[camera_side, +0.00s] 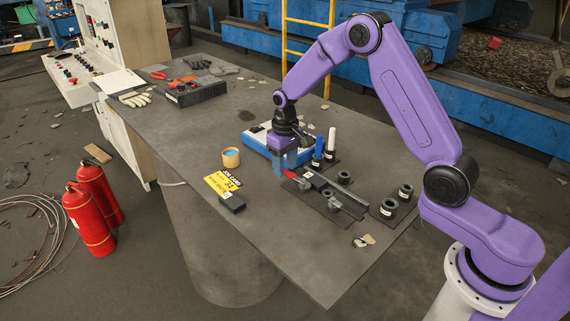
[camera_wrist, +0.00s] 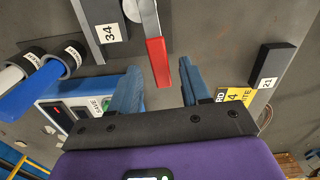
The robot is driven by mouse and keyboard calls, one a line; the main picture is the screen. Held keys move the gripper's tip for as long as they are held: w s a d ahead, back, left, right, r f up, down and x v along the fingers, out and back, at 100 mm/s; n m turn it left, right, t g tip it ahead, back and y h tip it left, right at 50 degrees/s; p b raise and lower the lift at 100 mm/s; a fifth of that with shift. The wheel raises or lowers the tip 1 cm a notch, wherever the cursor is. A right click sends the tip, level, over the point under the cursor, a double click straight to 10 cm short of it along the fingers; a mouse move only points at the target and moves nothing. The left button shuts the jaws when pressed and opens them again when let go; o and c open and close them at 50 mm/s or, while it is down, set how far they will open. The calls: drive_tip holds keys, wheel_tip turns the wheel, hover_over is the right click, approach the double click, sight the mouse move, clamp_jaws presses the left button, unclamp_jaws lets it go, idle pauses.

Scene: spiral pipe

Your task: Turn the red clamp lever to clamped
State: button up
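The red clamp lever (camera_wrist: 158,62) shows in the wrist view as a red grip on a grey metal arm (camera_wrist: 150,18). In the side view the red lever (camera_side: 289,173) sticks out from the left end of the dark clamp fixture (camera_side: 325,194). My gripper (camera_side: 291,160) points down just above the lever's end. In the wrist view my gripper (camera_wrist: 159,74) is open, with its blue fingers on either side of the lever's free end. Gaps show on both sides, and neither finger visibly touches it. The lever's pivot is only partly in view.
A blue-and-white box (camera_side: 262,138) stands close behind my gripper. Blue and white cylinders (camera_side: 319,147) stand to the right. A dark block (camera_side: 232,203) and a yellow job card (camera_side: 222,181) lie at left. Black rings (camera_side: 389,207) sit at right. The table's front left is clear.

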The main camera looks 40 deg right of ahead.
sight(285, 170)
wheel_tip(285, 170, up, 18)
drive_tip(key=shift+f, duration=0.25)
idle(0.4)
drive_tip(key=s+a+n, duration=0.3)
drive_tip(key=s+a, duration=0.1)
drive_tip(key=s, duration=0.4)
drive_tip(key=s+a+n, duration=0.3)
drive_tip(key=s+a, duration=0.2)
drive_tip(key=s, duration=0.4)
drive_tip(key=s+d+f+n, duration=0.2)
drive_tip(key=s, duration=0.8)
drive_tip(key=s+d+f+n, duration=0.3)
drive_tip(key=s, duration=0.7)
drive_tip(key=shift+s+f+n, duration=0.15)
drive_tip(key=shift+n, duration=0.15)
